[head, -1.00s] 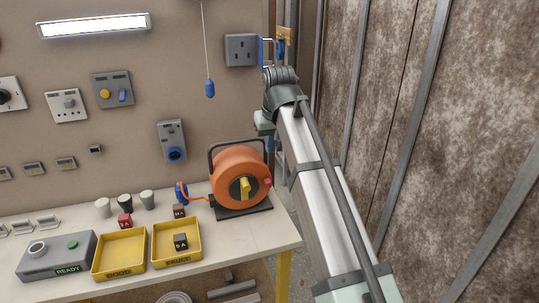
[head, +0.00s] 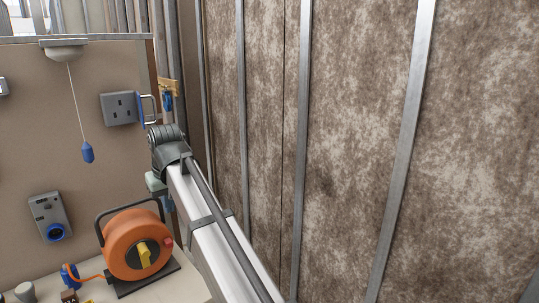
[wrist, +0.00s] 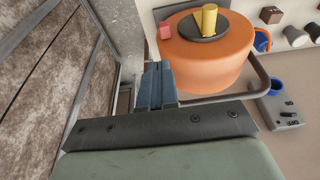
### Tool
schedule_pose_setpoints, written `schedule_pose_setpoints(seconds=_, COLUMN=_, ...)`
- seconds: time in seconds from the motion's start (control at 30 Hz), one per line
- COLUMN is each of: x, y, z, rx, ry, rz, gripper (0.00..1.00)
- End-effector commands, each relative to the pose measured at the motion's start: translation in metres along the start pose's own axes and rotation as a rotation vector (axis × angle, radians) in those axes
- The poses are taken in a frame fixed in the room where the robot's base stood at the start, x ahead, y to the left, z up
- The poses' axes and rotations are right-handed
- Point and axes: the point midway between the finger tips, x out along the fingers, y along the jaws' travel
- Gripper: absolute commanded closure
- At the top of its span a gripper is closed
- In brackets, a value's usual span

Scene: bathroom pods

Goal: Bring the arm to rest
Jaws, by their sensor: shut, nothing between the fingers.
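My arm (head: 220,240) reaches from the bottom edge up past the right end of the bench in the head view. In the wrist view my gripper (wrist: 157,72) shows as two blue-grey fingers, closed together with nothing between them. An orange cable reel (head: 136,245) with a yellow knob stands on the bench, left of my arm. In the wrist view the reel (wrist: 205,60) lies beyond and right of the fingertips; I cannot tell the exact gap.
A brown mottled wall (head: 345,150) with metal studs fills the right side. The bench top (head: 196,289) is partly cut off.

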Motion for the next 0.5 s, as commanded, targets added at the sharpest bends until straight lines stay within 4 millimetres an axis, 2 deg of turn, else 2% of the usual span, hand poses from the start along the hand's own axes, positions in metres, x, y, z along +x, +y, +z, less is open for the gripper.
schedule_pose_setpoints(seconds=0.27, x=0.101, y=0.052, z=0.041, rx=0.077, ry=-0.086, rz=0.012, gripper=1.00)
schedule_pose_setpoints(seconds=0.5, x=0.184, y=0.095, z=0.088, rx=0.146, ry=-0.161, rz=0.019, gripper=1.00)
